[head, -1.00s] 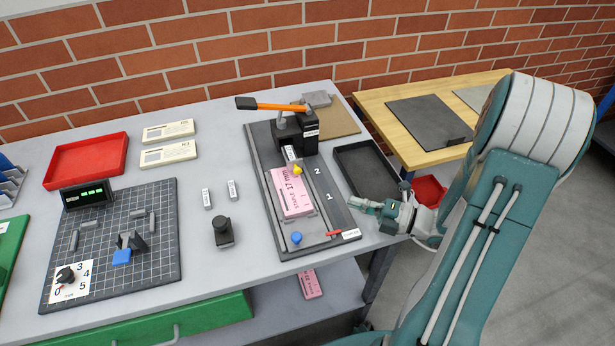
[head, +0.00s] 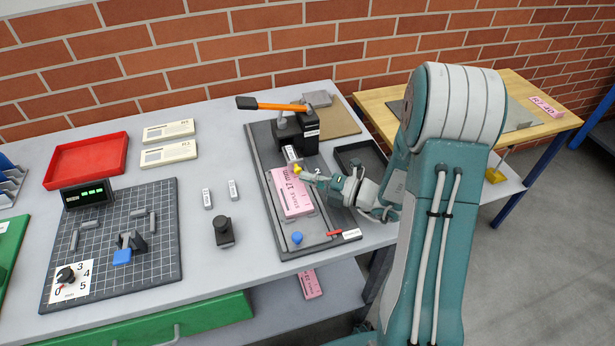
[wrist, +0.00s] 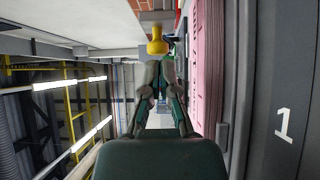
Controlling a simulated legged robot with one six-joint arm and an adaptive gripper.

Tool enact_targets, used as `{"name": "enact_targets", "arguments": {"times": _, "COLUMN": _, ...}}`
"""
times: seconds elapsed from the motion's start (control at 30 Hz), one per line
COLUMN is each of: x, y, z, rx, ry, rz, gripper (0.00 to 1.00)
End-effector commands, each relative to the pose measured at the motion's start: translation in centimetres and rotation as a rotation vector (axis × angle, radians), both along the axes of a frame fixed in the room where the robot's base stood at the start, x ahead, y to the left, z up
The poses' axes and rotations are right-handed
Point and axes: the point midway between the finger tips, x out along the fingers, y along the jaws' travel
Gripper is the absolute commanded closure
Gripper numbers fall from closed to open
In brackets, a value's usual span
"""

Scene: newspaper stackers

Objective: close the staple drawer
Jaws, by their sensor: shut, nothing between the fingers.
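The black stapler (head: 297,131) with an orange-handled lever stands at the back of a dark base plate (head: 262,150). A narrow piece with a white label (head: 291,153) sticks out of its front; I take it for the staple drawer, but its travel is hard to tell. A yellow knob (head: 298,168) is just in front of it. My gripper (head: 304,176) is shut and empty, close to the knob's right and front. In the wrist view the yellow knob (wrist: 157,42) is right ahead of the fingertips; contact cannot be told.
A pink block (head: 291,196) marked 17 mm lies on the base plate, left of my gripper. A blue knob (head: 296,238) and red lever (head: 334,233) are at the plate's front. A black tray (head: 349,153) lies to the right, partly hidden by my arm. The table's left has fixtures.

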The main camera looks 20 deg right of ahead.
Motion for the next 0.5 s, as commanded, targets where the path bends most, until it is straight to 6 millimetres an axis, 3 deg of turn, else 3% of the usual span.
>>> {"name": "enact_targets", "arguments": {"times": 0.37, "x": 0.3, "y": 0.0, "z": 0.0, "rx": 0.001, "ry": 0.001, "rz": 0.000, "gripper": 1.00}}
{"name": "enact_targets", "arguments": {"times": 0.5, "x": 1.8, "y": 0.0, "z": -0.1, "rx": -0.001, "ry": 0.000, "rz": 0.001, "gripper": 1.00}}
